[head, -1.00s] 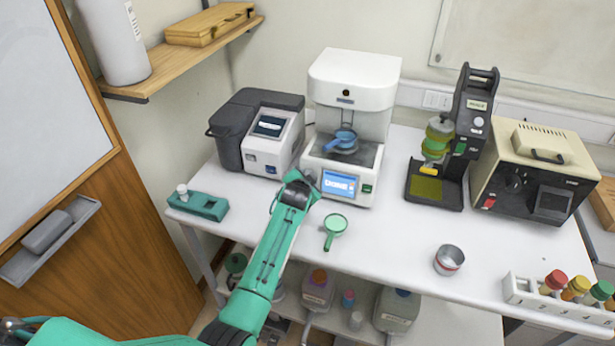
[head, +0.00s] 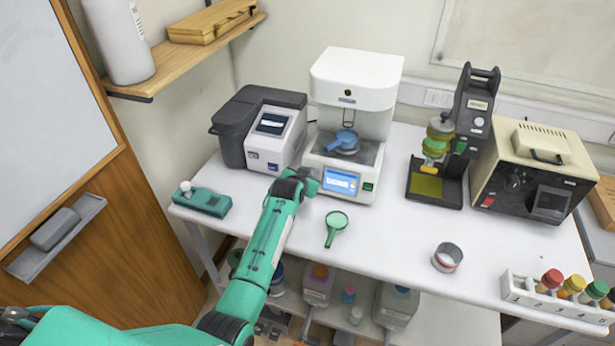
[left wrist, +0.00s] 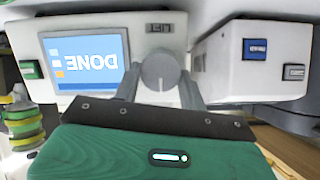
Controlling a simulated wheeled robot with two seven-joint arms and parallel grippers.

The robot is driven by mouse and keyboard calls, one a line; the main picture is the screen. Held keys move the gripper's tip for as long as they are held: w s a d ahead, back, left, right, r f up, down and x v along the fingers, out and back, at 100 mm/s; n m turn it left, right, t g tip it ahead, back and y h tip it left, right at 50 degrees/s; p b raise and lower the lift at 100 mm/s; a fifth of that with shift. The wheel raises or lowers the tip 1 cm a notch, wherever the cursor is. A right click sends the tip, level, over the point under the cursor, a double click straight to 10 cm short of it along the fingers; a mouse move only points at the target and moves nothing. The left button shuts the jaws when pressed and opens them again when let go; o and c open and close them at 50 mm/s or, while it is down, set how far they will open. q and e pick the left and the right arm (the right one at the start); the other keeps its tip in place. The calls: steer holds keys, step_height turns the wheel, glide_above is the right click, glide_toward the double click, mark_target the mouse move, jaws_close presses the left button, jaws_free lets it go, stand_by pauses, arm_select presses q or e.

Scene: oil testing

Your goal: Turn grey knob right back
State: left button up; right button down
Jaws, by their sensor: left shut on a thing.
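The round grey knob (left wrist: 160,70) is on the front of the white machine (head: 355,78), beside its lit screen (head: 340,182). In the left wrist view the screen (left wrist: 85,58) appears upside down and reads DONE. My left gripper (left wrist: 161,84) is shut on the knob, with one finger on each side of it. In the head view my left gripper (head: 312,182) is at the machine's lower left front corner and hides the knob. My right gripper is not in view.
A dark grey and white device (head: 275,140) stands close left of the machine. A green magnifier (head: 336,224) lies in front, and a metal cup (head: 447,257) stands to the right. A black stand (head: 434,188) and a beige box (head: 535,140) are farther right.

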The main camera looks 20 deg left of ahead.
arm_select(q)
steer(key=shift+s+f, duration=0.1)
steer(key=o, duration=1)
steer(key=b+v, duration=0.3)
steer(key=v, duration=1)
steer(key=shift+s+r, duration=0.25)
steer(key=shift+s, duration=0.05)
